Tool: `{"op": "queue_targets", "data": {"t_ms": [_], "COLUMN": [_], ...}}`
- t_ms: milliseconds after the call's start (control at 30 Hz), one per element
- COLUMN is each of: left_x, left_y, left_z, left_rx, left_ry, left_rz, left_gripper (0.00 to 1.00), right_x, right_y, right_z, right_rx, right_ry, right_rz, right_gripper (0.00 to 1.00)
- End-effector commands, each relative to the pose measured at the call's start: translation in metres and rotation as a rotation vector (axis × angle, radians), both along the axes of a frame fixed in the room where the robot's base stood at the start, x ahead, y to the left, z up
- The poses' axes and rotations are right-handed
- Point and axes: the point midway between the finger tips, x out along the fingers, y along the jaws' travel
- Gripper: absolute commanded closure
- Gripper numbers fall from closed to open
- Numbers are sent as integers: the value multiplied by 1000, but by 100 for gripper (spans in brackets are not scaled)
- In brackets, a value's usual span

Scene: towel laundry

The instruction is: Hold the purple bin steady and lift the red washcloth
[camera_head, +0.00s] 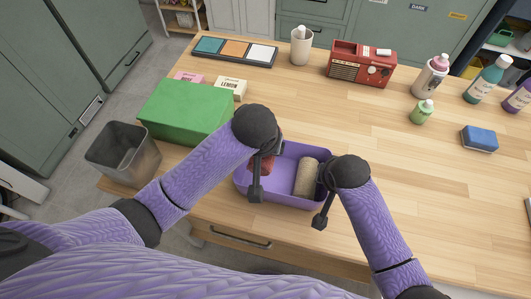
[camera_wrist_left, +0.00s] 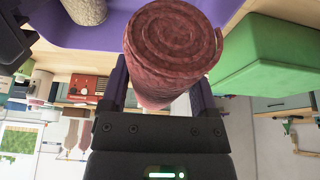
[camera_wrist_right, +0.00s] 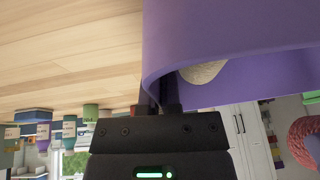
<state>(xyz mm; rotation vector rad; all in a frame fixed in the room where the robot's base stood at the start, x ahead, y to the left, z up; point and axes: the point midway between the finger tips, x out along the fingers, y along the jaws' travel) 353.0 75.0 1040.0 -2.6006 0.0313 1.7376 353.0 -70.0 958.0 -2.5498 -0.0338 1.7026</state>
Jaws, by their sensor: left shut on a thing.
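The purple bin (camera_head: 283,197) stands on the table near its front edge. A beige rolled cloth (camera_head: 306,178) lies inside it at the right, also seen in the left wrist view (camera_wrist_left: 87,10). My left gripper (camera_head: 263,172) is shut on the red washcloth (camera_head: 266,163), a tight roll whose spiral end faces the left wrist camera (camera_wrist_left: 172,45). The right wrist view shows the washcloth (camera_wrist_right: 305,140) clear of the bin's rim. My right gripper (camera_head: 322,198) is at the bin's right side, its fingers close together on the bin wall (camera_wrist_right: 160,60).
A green box (camera_head: 187,110) stands left of the bin, with a grey waste bin (camera_head: 122,155) beyond the table's left edge. The table right of centre is clear.

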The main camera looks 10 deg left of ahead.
Motion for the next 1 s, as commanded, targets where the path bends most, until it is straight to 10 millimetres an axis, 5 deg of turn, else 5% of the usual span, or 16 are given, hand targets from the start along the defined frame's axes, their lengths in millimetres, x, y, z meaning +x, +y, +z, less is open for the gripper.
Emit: {"op": "queue_targets", "data": {"t_ms": [133, 367, 667, 1000], "left_x": [0, 0, 0, 0], "left_y": [0, 0, 0, 0], "left_z": [0, 0, -1, -1], "left_rx": [0, 0, 0, 0], "left_ry": [0, 0, 0, 0], "left_rz": [0, 0, 0, 0], "left_gripper": [80, 80, 80, 80], "right_x": [0, 0, -2, -35], "right_y": [0, 0, 0, -5], "right_z": [0, 0, 7, 86], "right_rx": [0, 0, 1, 1], "right_ry": [0, 0, -1, -3], "right_rz": [0, 0, 0, 1], "right_gripper": [100, 55, 55, 55]}}
